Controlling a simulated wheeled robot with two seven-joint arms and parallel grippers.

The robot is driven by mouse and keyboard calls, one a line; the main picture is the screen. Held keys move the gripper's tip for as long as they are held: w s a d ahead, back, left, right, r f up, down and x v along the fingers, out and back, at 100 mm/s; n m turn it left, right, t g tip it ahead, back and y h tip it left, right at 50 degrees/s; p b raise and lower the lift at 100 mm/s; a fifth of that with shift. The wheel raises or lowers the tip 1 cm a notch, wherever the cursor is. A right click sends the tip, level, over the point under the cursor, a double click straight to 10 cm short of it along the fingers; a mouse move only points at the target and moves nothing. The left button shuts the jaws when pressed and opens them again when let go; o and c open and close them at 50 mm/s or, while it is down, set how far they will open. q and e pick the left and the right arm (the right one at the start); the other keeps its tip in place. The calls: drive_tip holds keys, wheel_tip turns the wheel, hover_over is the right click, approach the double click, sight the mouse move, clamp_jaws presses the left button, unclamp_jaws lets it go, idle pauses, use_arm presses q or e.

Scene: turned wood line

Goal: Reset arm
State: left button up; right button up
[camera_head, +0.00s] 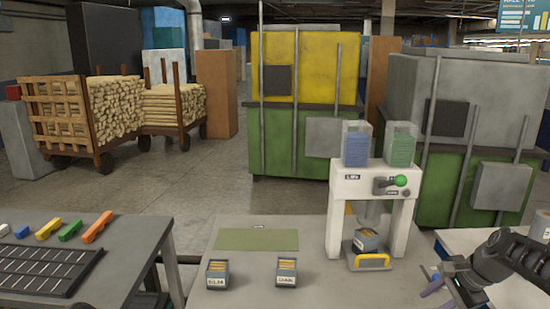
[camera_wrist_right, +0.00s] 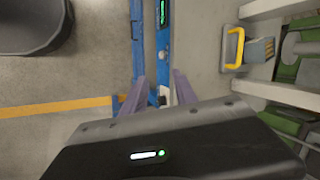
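My right arm comes in at the right edge of the head view, with its right gripper (camera_head: 436,284) low beside the right end of the middle table (camera_head: 320,285). In the right wrist view the right gripper (camera_wrist_right: 159,88) has its two purple fingers apart, with nothing held between them. A blue strip shows beyond the gap. My left gripper is not in view.
A white press (camera_head: 345,186) holds a small box (camera_head: 366,240) above its yellow handle (camera_head: 372,262). Two boxes (camera_head: 217,274) (camera_head: 287,271) stand near a green mat (camera_head: 257,240). Coloured pieces (camera_head: 70,231) and a black tray (camera_head: 45,271) lie on the left table (camera_head: 135,260).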

drive_tip(key=s+a+f+n, duration=0.1)
drive_tip(key=a+f+n, duration=0.2)
drive_tip(key=a+f, duration=0.35)
drive_tip(key=s+a+f+n, duration=0.2)
drive_tip(key=a+f+n, duration=0.1)
drive_tip(key=f, duration=0.7)
drive_tip(key=s+a+f+n, duration=0.1)
drive_tip(key=a+f+n, duration=0.1)
drive_tip(key=a+f, duration=0.45)
drive_tip(key=s+a+f+n+g, duration=0.1)
drive_tip(key=s+a+f, duration=0.3)
drive_tip(key=s, duration=0.4)
drive_tip(key=s+a+f+n+g+y, duration=0.1)
drive_tip(key=s+a+f+n, duration=0.1)
drive_tip(key=s+a+f, duration=0.2)
drive_tip(key=s+a+f+n+g, duration=0.2)
drive_tip(key=s+a+f, duration=0.2)
drive_tip(key=s, duration=0.9)
drive_tip(key=a, duration=0.3)
drive_tip(key=shift+a, duration=0.15)
